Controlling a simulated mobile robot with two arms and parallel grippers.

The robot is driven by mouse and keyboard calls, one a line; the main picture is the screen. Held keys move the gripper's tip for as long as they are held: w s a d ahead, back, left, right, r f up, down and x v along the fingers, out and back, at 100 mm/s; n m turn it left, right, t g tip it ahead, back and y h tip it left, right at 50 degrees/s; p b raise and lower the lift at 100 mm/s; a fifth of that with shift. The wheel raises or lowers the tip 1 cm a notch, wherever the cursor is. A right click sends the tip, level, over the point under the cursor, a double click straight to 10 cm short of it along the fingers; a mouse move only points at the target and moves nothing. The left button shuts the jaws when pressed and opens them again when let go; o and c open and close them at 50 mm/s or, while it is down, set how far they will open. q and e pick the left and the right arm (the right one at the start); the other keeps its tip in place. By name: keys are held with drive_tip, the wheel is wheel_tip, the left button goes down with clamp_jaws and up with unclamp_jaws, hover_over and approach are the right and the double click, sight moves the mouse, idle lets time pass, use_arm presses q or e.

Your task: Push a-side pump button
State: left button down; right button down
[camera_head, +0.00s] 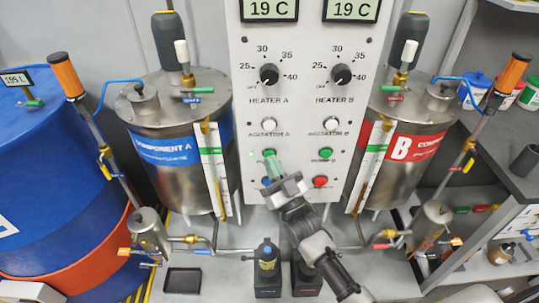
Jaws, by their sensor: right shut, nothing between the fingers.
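The control panel (298,110) stands upright in the middle of the head view. The green pump B button (326,153) shows clearly to the right. My left gripper is not in view.
A red button (320,182) sits below pump B. The component A tank (180,155) stands left of the panel and the component B tank (400,150) right. A blue drum (50,170) is at far left. Two small dark-based pumps (267,268) stand below the panel.

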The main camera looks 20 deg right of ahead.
drive_tip(key=s, duration=0.2)
drive_tip(key=s+a+p, duration=0.1)
drive_tip(key=s+p, duration=0.1)
drive_tip(key=s, duration=0.1)
drive_tip(key=shift+s+a, duration=0.35)
drive_tip(key=s+d+f+g+h, duration=0.1)
drive_tip(key=s+f+g, duration=0.25)
drive_tip(key=f, duration=0.85)
drive_tip(key=s+d+f+g+h, duration=0.1)
drive_tip(key=s+f+g+h, duration=0.3)
drive_tip(key=f, duration=0.7)
drive_tip(key=s+d+f+g+y, duration=0.15)
drive_tip(key=f+g, duration=0.35)
drive_tip(key=f, duration=0.7)
drive_tip(key=s+d+f+g+h, duration=0.1)
drive_tip(key=s+f+g, duration=0.2)
drive_tip(key=s+f, duration=0.3)
drive_tip(key=s+d+f+g+h, duration=0.1)
drive_tip(key=s+f+g, duration=0.3)
drive_tip(key=s, duration=1.1)
drive_tip(key=s+d+f+g+h, duration=0.1)
drive_tip(key=s+d+f+g, duration=0.2)
drive_tip(key=s+f, duration=0.4)
drive_tip(key=s+g, duration=0.1)
drive_tip(key=s, duration=0.2)
drive_tip(key=shift+s+d+f+m, duration=0.25)
drive_tip(key=shift+s+f+m, duration=0.1)
drive_tip(key=shift+m, duration=0.05)
